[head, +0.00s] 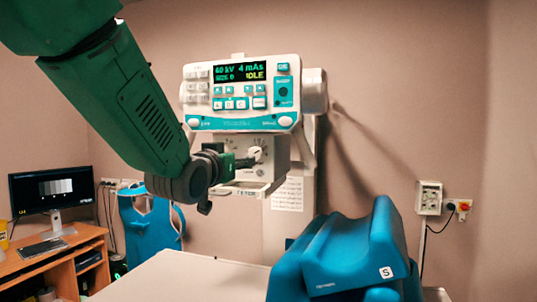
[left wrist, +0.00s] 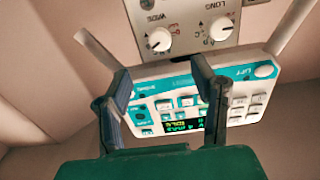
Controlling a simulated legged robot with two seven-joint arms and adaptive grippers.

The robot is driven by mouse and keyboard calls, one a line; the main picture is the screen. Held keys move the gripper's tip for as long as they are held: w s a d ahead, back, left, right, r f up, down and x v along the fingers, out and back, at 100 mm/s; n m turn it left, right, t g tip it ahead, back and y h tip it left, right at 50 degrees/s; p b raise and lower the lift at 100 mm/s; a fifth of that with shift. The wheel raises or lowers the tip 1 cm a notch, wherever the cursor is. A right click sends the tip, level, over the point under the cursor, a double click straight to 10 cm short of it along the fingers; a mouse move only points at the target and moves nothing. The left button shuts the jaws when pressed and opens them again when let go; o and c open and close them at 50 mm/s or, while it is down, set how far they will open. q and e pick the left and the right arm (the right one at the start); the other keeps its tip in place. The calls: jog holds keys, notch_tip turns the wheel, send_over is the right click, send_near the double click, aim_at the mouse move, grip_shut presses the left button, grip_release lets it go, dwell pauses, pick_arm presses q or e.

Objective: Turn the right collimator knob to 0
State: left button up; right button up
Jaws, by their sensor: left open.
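The collimator box sits under the control panel (head: 243,95), whose screen reads 60 kV, 4 mAs, IDLE. The right knob (head: 255,153) is white and round on the box's front; the other knob is hidden by my arm. The wrist view is upside down, so the right knob (left wrist: 160,39) is at left there, the other knob (left wrist: 221,29) at right. The right knob's dark mark points to lower left in that view; its scale value is too small to read. My left gripper (head: 246,161) is open and empty, fingertips (left wrist: 160,64) apart and facing the right knob. My right gripper is out of view.
A white table top (head: 185,278) lies below, with a blue cushion-like block (head: 340,255) at its right. A desk with a monitor (head: 52,190) and a blue apron (head: 150,225) stand at left. A wall box (head: 429,197) hangs at right.

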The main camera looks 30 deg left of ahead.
aim_at(255, 154)
pick_arm(q)
jog(key=b+x, duration=0.1)
jog(key=x, duration=1.1)
jog(key=shift+w+r, duration=0.15)
jog(key=shift+w+a, duration=0.1)
jog(key=shift+w, duration=0.35)
jog(key=c, duration=1.2)
